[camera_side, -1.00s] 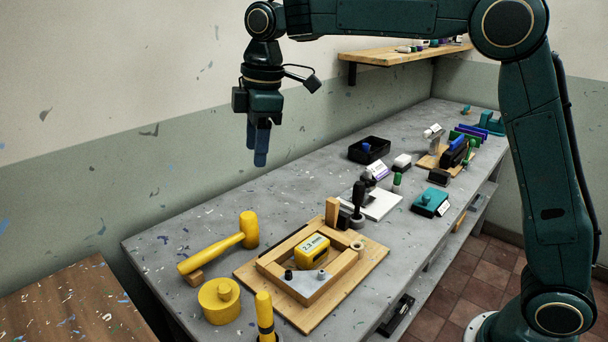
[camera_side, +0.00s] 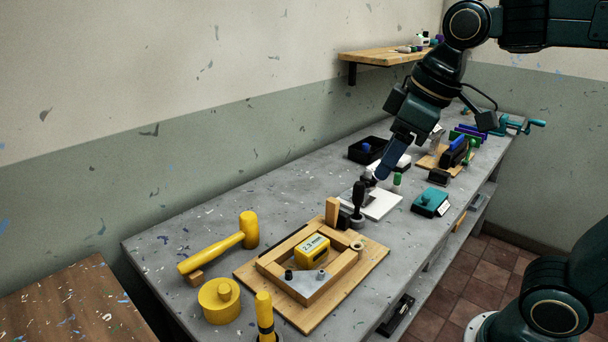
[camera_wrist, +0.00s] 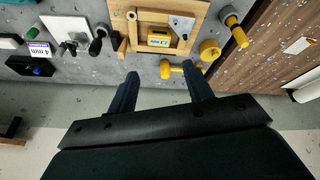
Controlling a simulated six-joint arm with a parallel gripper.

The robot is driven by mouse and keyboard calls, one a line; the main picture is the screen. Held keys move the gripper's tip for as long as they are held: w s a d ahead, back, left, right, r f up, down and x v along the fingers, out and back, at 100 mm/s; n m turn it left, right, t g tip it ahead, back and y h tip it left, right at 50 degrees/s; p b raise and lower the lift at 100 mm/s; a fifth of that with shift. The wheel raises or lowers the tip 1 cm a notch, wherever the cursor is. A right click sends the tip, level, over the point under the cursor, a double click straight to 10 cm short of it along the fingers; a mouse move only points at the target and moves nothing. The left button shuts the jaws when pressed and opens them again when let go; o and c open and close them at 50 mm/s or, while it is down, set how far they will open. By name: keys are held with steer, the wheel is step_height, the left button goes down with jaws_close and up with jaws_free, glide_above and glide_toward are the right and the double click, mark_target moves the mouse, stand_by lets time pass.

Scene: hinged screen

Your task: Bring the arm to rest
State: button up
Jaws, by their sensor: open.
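My gripper (camera_side: 384,172) is in the side view above the middle of the grey workbench (camera_side: 290,190), tilted down and to the left. In the wrist view my gripper (camera_wrist: 165,85) shows two blue fingers spread apart with nothing between them. It is open and empty. In the side view its fingertips overlap the area by the white plate (camera_side: 380,207) and a black-handled stamp (camera_side: 358,200); the exact gap above them cannot be told.
A wooden frame (camera_side: 345,265) holding a yellow block (camera_side: 313,250) lies at the front. A black tray (camera_side: 360,155) is behind. A wall shelf (camera_side: 380,57) hangs at the back.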

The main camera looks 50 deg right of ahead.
steer(key=s+d+f+m+t, duration=0.1)
steer(key=s+f+m, duration=0.3)
steer(key=s, duration=0.5)
steer(key=shift+s+d+f+h, duration=0.15)
steer(key=shift+d+f+h, duration=0.15)
steer(key=shift+d+f, duration=0.55)
steer(key=shift+a, duration=0.1)
steer(key=o, duration=1)
steer(key=shift+w+r, duration=0.1)
steer(key=shift+w, duration=0.1)
steer(key=shift+o, duration=0.4)
steer(key=shift+w+r, duration=0.15)
steer(key=shift+w, duration=0.1)
steer(key=w+a+g, duration=0.2)
steer(key=w, duration=0.9)
steer(key=w+a+g, duration=0.2)
steer(key=w+g, duration=0.1)
steer(key=w, duration=0.8)
steer(key=shift+w+r, duration=0.15)
steer(key=shift+w, duration=0.2)
